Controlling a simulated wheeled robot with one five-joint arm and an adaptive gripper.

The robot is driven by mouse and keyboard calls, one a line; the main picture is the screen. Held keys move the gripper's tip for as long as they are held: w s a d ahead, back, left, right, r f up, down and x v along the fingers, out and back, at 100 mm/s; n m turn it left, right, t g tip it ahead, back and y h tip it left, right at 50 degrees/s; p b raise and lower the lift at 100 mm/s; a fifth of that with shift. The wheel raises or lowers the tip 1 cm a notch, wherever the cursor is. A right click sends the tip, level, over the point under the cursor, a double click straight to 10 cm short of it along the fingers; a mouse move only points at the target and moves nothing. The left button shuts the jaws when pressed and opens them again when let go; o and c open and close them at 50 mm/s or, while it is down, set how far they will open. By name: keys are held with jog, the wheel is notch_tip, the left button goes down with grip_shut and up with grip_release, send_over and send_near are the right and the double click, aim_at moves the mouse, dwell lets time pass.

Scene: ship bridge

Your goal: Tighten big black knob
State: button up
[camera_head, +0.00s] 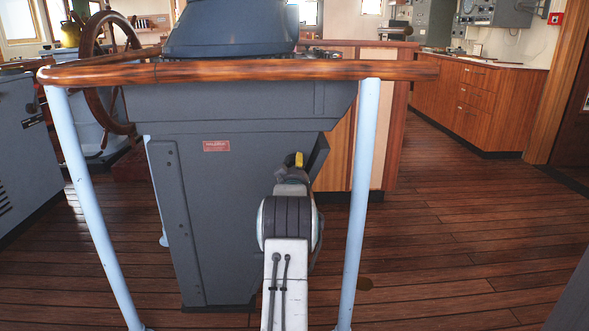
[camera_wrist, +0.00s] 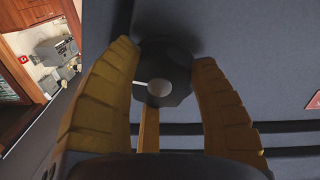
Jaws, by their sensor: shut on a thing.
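The big black knob (camera_wrist: 176,72) is on the grey console's face in the wrist view. It is dark and faceted, with a pale round centre. My gripper (camera_wrist: 165,66) has one yellow finger on each side of the knob, and is shut on it. In the head view my arm reaches up to the console (camera_head: 215,230), with a bit of the yellow gripper (camera_head: 298,159) showing near its right edge. The knob is hidden in that view.
A wooden handrail (camera_head: 240,71) on light blue posts (camera_head: 363,190) runs in front of the console, and my arm passes below the rail. A ship's wheel (camera_head: 105,70) stands at the left. Open plank floor (camera_head: 450,230) lies to the right.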

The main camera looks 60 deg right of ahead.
jog(key=m, duration=0.3)
jog(key=shift+f+m, duration=0.3)
jog(key=shift+w+a+m+y, duration=0.1)
jog(key=shift+m+y, duration=0.2)
jog(key=shift+m, duration=1.1)
jog(key=shift+w, duration=0.1)
jog(key=o, duration=1.2)
jog(key=shift+r, duration=0.1)
jog(key=shift+r, duration=0.1)
